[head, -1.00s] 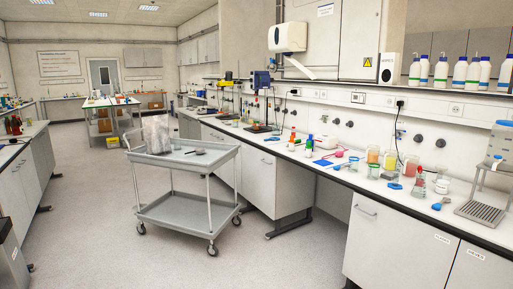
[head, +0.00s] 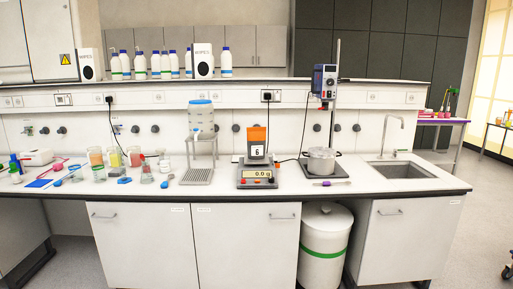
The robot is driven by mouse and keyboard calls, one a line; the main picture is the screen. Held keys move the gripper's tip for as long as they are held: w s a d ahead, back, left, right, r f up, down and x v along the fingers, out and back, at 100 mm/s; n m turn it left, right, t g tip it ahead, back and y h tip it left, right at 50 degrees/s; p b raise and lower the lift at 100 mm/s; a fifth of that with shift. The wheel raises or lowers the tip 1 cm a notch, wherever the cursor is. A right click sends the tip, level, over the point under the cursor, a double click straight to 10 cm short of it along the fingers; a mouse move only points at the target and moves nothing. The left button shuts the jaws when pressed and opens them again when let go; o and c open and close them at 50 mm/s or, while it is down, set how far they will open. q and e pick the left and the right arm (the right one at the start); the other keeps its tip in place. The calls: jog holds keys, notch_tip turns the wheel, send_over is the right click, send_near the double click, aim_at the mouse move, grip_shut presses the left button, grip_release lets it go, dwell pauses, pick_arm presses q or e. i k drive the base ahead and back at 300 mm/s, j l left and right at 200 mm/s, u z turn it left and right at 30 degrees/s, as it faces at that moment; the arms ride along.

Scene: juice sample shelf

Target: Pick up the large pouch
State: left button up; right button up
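No large pouch can be made out for certain in the head view now. A dark packet-like item with an orange top and a white label marked 6 (head: 257,141) stands upright on or just behind the balance (head: 256,175), whose display reads about 0.0. I cannot tell whether it is a pouch. Neither of my grippers is in view.
The white bench (head: 225,184) runs across the view, with coloured jars (head: 96,160) at left, a water dispenser (head: 200,121), a stirrer stand (head: 325,82) and a sink (head: 402,170). A white bin (head: 325,250) stands below. Open floor lies at right.

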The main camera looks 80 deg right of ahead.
aim_at(255, 136)
jog(key=z, duration=2.6)
jog(key=i+u, duration=0.3)
jog(key=i, duration=0.55)
